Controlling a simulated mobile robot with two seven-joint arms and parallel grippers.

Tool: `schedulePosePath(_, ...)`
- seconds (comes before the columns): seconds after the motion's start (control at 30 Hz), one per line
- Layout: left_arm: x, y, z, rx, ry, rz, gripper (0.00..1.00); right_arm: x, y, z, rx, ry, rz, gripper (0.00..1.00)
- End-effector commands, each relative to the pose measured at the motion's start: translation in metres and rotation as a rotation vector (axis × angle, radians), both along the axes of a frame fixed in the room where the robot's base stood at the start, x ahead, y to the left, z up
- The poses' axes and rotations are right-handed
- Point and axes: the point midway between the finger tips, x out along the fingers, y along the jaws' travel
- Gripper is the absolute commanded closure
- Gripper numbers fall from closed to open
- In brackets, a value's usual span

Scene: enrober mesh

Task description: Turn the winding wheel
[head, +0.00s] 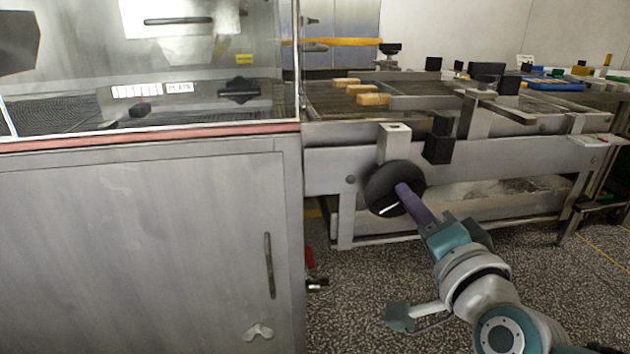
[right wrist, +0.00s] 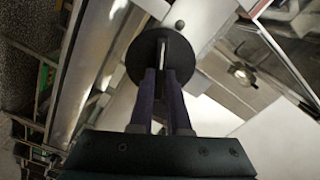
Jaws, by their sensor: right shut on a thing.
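The winding wheel (head: 378,188) is a black disc on the front of the conveyor frame, just right of the steel cabinet. It also shows in the right wrist view (right wrist: 143,62), straight ahead of the fingers. My right gripper (head: 402,190) reaches it from the lower right. The fingers hide part of the wheel in the head view. My left gripper is not in view.
The steel cabinet (head: 150,250) with a handle fills the left side. The mesh conveyor (head: 440,100) carries several tan blocks (head: 373,99) above the wheel. A black block (head: 438,148) sticks out right of the wheel. The speckled floor (head: 350,290) is open below.

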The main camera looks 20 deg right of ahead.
Motion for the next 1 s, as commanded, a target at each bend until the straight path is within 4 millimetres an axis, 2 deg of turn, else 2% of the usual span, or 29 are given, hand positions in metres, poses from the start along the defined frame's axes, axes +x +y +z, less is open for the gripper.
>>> schedulePosePath(0.07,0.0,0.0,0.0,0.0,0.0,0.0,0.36,0.0,0.0,0.0,-0.001,0.0,0.0,1.0)
schedulePosePath(0.1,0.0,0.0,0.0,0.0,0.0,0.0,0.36,0.0,0.0,0.0,-0.001,0.0,0.0,0.81)
schedulePosePath(0.33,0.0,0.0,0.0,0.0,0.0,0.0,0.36,0.0,0.0,0.0,-0.002,0.0,0.0,0.55)
schedulePosePath(0.67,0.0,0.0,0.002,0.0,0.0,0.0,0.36,-0.006,0.002,0.0,-0.002,0.001,0.001,0.55)
schedulePosePath(0.77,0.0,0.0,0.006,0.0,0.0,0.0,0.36,-0.02,0.005,0.001,-0.001,0.003,0.001,0.55)
schedulePosePath(1.0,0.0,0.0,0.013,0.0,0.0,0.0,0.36,-0.067,0.016,0.0,0.0,0.004,0.0,0.55)
